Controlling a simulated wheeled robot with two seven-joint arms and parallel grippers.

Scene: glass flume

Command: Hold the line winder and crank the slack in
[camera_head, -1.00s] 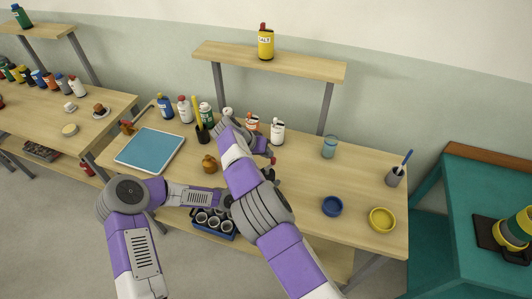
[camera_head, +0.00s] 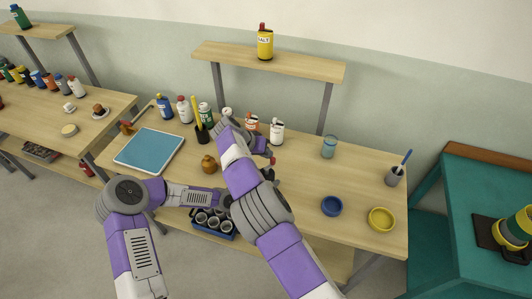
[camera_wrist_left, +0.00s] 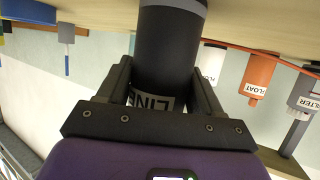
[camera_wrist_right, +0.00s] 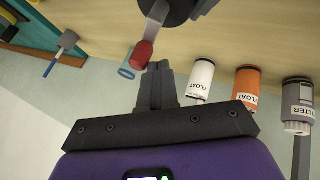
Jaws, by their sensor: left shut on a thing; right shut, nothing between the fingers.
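The line winder (camera_wrist_left: 168,55) is a black cylinder with a grey band and a white label reading "LINE". My left gripper (camera_wrist_left: 164,80) is shut around its body, one finger on each side. In the right wrist view the winder's dark round end (camera_wrist_right: 168,8) shows at the top, with a grey crank arm (camera_wrist_right: 157,14) and a red knob (camera_wrist_right: 142,54). My right gripper (camera_wrist_right: 160,76) is shut and empty, its fingertips right beside the knob; whether they touch it I cannot tell. In the head view my right arm hides most of the winder and my left gripper.
A thin red line (camera_wrist_left: 255,52) runs near the tabletop. White (camera_head: 277,131) and orange float bottles stand behind my grippers. A brown pot (camera_head: 208,164) and a blue tray (camera_head: 150,150) lie left. A blue bowl (camera_head: 332,206) and yellow bowl (camera_head: 381,220) stand right, with bare table between.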

